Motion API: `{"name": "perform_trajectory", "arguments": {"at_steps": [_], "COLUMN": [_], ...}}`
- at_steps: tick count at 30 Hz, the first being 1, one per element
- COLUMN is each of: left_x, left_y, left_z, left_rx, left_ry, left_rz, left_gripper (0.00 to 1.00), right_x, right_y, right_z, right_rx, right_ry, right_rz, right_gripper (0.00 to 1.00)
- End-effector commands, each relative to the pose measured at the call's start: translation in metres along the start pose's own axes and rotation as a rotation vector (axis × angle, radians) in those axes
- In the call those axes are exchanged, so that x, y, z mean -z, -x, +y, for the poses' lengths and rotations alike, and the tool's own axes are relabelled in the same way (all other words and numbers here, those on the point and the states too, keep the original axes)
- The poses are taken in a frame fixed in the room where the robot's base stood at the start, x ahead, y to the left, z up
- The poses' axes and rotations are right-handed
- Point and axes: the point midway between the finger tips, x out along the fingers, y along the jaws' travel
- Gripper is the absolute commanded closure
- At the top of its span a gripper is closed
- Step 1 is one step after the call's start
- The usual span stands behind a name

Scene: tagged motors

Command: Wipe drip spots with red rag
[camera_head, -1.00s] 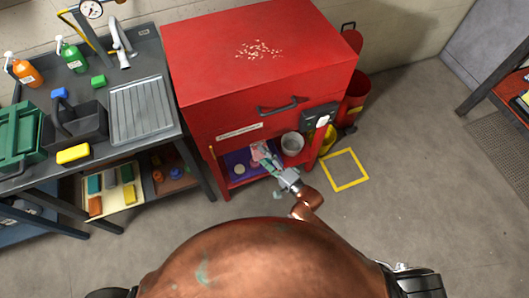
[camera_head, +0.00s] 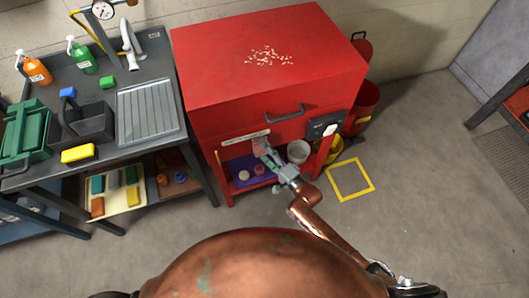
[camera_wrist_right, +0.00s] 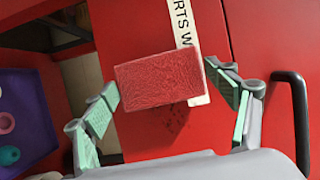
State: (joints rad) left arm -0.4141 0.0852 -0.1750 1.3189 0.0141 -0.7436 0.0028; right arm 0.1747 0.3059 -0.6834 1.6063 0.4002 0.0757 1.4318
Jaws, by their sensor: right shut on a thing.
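The red rag (camera_wrist_right: 158,80) is a thick red block between the fingers of my right gripper (camera_head: 266,153), which is shut on it. It also shows as a small reddish patch in the head view (camera_head: 260,146). The rag is in front of the red cabinet's (camera_head: 225,115) front panel and covers part of its white label (camera_wrist_right: 184,25). I cannot tell whether it touches the panel. Dark drip spots (camera_wrist_right: 178,116) show on the panel beside the rag in the wrist view; some may be hidden behind it. My left gripper is not in view.
A drawer handle (camera_head: 285,113) juts out nearby. A sink bench (camera_head: 188,160) stands left.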

Motion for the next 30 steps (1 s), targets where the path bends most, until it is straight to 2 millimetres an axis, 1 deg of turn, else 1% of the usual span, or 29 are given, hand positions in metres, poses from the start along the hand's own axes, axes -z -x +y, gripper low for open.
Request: {"name": "perform_trajectory", "arguments": {"at_steps": [8,30], "left_x": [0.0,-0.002], "left_y": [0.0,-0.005], "left_z": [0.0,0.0], "left_rx": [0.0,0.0], "left_ry": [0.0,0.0], "left_rz": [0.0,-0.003], "left_gripper": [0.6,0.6], "right_x": [0.0,0.005], "right_y": [-0.001,-0.013], "right_z": [0.0,0.0], "right_rx": [0.001,0.0], "right_ry": [0.0,-0.001], "right_rz": [0.0,0.0], "right_gripper": [0.4,0.4]}}
